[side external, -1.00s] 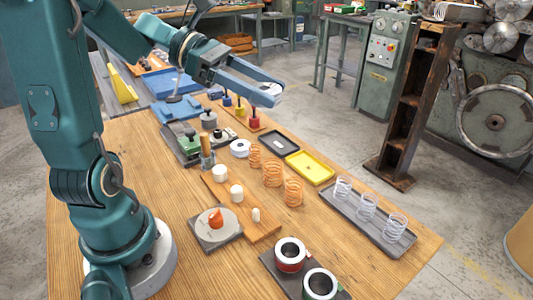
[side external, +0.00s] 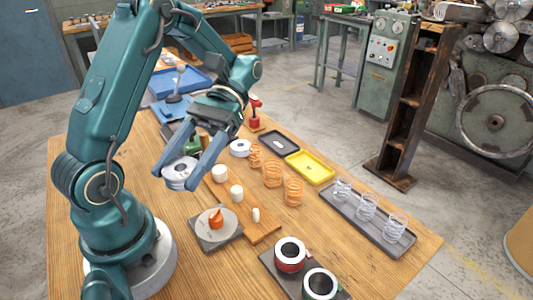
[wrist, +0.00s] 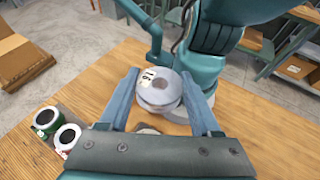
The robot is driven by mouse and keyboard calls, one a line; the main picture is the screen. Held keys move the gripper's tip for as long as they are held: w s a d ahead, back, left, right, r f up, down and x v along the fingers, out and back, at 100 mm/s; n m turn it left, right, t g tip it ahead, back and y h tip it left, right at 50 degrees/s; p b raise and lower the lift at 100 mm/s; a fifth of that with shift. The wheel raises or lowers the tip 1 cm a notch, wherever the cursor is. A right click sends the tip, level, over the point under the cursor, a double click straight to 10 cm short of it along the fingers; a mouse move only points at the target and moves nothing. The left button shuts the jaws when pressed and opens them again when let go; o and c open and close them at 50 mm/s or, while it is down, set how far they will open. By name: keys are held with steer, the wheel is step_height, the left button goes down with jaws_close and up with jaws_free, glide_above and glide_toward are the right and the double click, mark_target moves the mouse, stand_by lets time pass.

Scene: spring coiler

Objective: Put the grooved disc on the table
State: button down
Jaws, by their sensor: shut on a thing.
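The grooved disc (side external: 180,173) is a thick, pale grey metal disc with a groove round its side. My gripper (side external: 177,179) is shut on it, with a finger on either side. The disc is over the left part of the wooden table (side external: 125,172), in front of my arm's base; its height over the wood is hard to tell.
A grey plate with an orange piece (side external: 216,218) and a wooden board with white cylinders (side external: 236,193) are near the gripper. Copper springs (side external: 272,174), a white ring (side external: 240,148), a yellow tray (side external: 327,180) and a grey tray of springs (side external: 405,246) stand farther right.

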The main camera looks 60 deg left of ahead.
steer(key=w+a+r+m+t+y, duration=0.1)
steer(key=a+r+m+t+y, duration=0.35)
steer(key=a+m+y, duration=0.45)
steer(key=w+a+r+m+t+y, duration=0.25)
steer(key=a+r+m+y, duration=0.25)
steer(key=a+m+y, duration=0.4)
steer(key=shift+m+y, duration=0.5)
steer(key=shift+m, duration=0.1)
steer(key=shift+s+d+f, duration=0.1)
steer(key=shift+d+f, duration=0.1)
steer(key=shift+f, duration=4)
steer(key=shift+s+d+f, duration=0.15)
steer(key=shift+d+f, duration=0.1)
steer(key=shift+f, duration=3.9)
steer(key=shift+s+d+f, duration=0.1)
steer(key=shift+d+f, duration=0.1)
steer(key=shift+f, duration=4)
steer(key=shift+f, duration=0.1)
steer(key=shift+c, duration=1.8)
jaws_free()
